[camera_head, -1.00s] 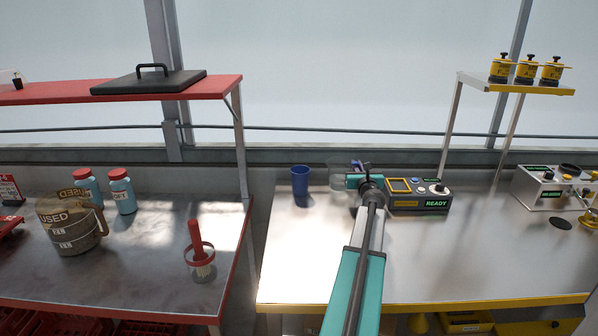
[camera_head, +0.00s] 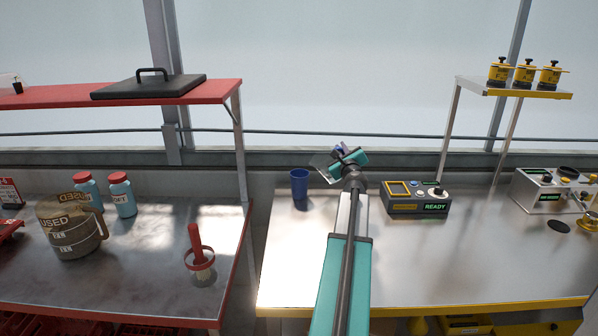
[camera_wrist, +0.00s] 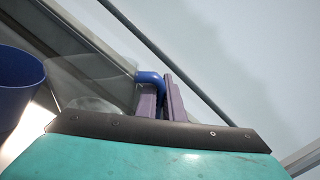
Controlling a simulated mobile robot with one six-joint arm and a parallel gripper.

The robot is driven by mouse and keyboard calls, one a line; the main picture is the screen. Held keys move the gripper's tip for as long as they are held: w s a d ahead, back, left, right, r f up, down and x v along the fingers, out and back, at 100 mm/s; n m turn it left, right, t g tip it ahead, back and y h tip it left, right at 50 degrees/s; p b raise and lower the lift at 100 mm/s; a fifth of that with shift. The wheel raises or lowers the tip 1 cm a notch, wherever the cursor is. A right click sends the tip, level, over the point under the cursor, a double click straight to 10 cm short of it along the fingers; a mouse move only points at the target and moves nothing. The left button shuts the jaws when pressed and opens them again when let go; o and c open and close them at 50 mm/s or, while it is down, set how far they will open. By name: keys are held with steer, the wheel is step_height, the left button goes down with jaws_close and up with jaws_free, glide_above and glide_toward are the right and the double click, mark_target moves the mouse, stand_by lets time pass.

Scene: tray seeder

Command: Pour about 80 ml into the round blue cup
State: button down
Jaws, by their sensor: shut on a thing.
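The round blue cup (camera_head: 299,184) stands upright on the right-hand metal bench, just left of my gripper. It also shows at the left edge of the wrist view (camera_wrist: 18,88). My gripper (camera_head: 340,152) is shut on the blue handle (camera_wrist: 150,77) of a clear jug (camera_head: 323,166). The purple fingers (camera_wrist: 163,100) close around the handle in the wrist view. The jug is tilted to the left, towards the cup, and is held above the bench. The jug is see-through and faint, so I cannot tell its liquid level or whether anything flows. The cup's inside is not clearly visible.
A device reading READY (camera_head: 417,198) stands right of my arm. Another device (camera_head: 545,190) is further right. A red-edged bench (camera_head: 130,275) at left holds a USED jug (camera_head: 72,230), blue bottles (camera_head: 122,196) and a red-handled tool (camera_head: 197,250).

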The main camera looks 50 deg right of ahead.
mark_target(330, 150)
steer(key=shift+w+a+r+n, duration=0.25)
steer(key=shift+r+n, duration=0.1)
steer(key=shift+r, duration=0.05)
steer(key=shift+w+a+r+n, duration=0.2)
steer(key=shift+r+n, duration=0.15)
steer(key=shift+r, duration=0.05)
steer(key=shift+w+a+r+n, duration=0.25)
steer(key=shift+w+r+n, duration=0.1)
steer(key=shift+r+n, duration=0.3)
steer(key=shift+w+a+r+n, duration=0.25)
steer(key=shift+w+r+n, duration=0.05)
steer(key=shift+r+n, duration=0.3)
steer(key=shift+f, duration=0.15)
steer(key=shift+w+a+n+b, duration=0.45)
steer(key=shift+n+b, duration=0.1)
steer(key=shift+n, duration=0.3)
steer(key=shift+w+a, duration=0.1)
steer(key=shift+w, duration=0.05)
steer(key=shift+w+a+r+n+t, duration=0.3)
steer(key=shift+w+a+r+n, duration=0.4)
steer(key=shift+n, duration=0.4)
